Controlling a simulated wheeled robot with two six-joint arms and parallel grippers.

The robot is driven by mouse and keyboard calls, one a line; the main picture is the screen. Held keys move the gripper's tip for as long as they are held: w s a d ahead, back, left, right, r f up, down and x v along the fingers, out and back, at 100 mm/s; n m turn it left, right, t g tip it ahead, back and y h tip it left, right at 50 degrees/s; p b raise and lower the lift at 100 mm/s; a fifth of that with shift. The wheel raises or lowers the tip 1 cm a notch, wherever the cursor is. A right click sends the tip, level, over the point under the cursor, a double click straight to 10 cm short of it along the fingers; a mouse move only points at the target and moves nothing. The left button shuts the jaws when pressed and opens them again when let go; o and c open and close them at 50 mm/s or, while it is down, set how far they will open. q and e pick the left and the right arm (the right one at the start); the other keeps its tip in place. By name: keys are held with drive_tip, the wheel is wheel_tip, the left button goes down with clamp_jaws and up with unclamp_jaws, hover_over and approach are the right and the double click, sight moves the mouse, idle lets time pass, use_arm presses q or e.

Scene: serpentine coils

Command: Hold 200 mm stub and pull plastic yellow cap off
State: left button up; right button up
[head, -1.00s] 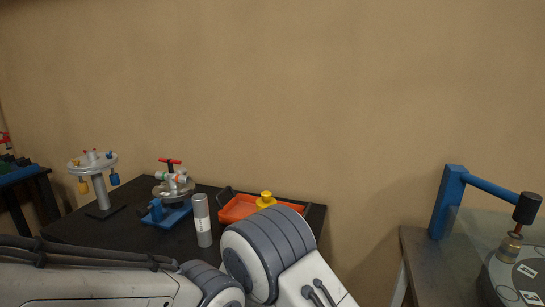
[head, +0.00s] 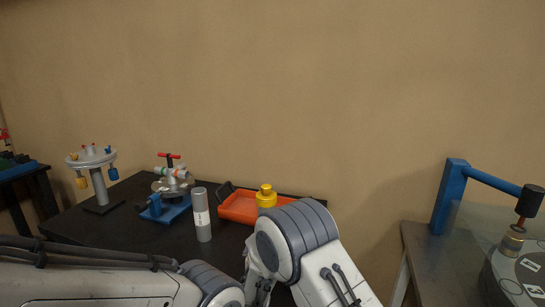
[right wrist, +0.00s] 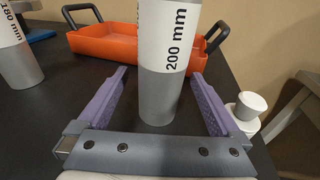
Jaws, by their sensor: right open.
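The 200 mm stub (right wrist: 160,85) is a grey cylinder with a white label, standing upright on the dark table in the right wrist view. Its top is cut off there. My right gripper (right wrist: 158,78) is open, with one purple finger on each side of the stub and gaps between. In the head view a yellow cap (head: 266,196) with a small knob shows above my arm, in front of the orange tray. What is below the cap is hidden by my arm, so I cannot see the stub there. My left gripper is not in view.
The 180 mm stub (right wrist: 15,50) stands to the left; a grey cylinder (head: 202,215) stands left of the tray in the head view. The orange tray (right wrist: 100,42) with black handles lies behind. A white knobbed object (right wrist: 248,106) is close to the right finger. A blue-based valve (head: 170,212) stands further left.

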drive_tip(key=c, duration=1.2)
drive_tip(key=shift+r, duration=0.1)
drive_tip(key=shift+c, duration=0.8)
drive_tip(key=shift+r, duration=0.6)
